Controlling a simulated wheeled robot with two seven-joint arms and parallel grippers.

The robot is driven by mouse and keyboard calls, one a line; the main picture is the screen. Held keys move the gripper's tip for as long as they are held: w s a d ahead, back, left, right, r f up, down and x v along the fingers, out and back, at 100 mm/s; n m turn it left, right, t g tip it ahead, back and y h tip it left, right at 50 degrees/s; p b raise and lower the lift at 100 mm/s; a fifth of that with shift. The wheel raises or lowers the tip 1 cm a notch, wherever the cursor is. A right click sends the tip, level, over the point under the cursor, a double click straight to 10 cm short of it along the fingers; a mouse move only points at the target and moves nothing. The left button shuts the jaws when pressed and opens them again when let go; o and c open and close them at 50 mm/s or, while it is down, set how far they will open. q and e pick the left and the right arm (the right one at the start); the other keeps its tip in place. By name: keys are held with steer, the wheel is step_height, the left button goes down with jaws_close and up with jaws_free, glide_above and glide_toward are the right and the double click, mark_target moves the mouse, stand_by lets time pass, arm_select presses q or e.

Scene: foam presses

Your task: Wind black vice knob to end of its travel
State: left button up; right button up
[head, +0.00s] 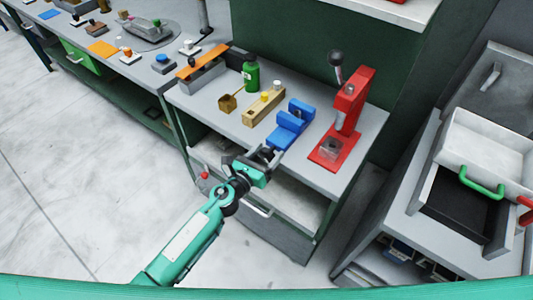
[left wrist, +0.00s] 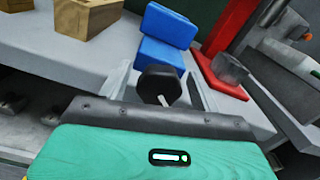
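The blue vice (head: 289,124) sits near the front edge of the workbench, and its blue body (left wrist: 165,37) also shows in the left wrist view. The black knob (left wrist: 159,84) faces me in front of the vice, with a pale bar showing at its lower side. My left gripper (head: 266,154) reaches in from the front. In the left wrist view its two grey fingers (left wrist: 158,82) are spread on either side of the knob, with gaps visible at both sides. My right gripper is not in view.
A red press (head: 343,122) stands right of the vice. A wooden block (head: 263,107) and green bottle (head: 251,73) stand to its left. A drawer unit with a green handle (head: 482,184) is at the right. Open floor lies at the left.

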arm_select(q)
steer(key=shift+s+a, duration=0.25)
steer(key=shift+s, duration=0.1)
steer(key=b+v, duration=0.2)
steer(key=v, duration=1.1)
steer(key=shift+b, duration=0.35)
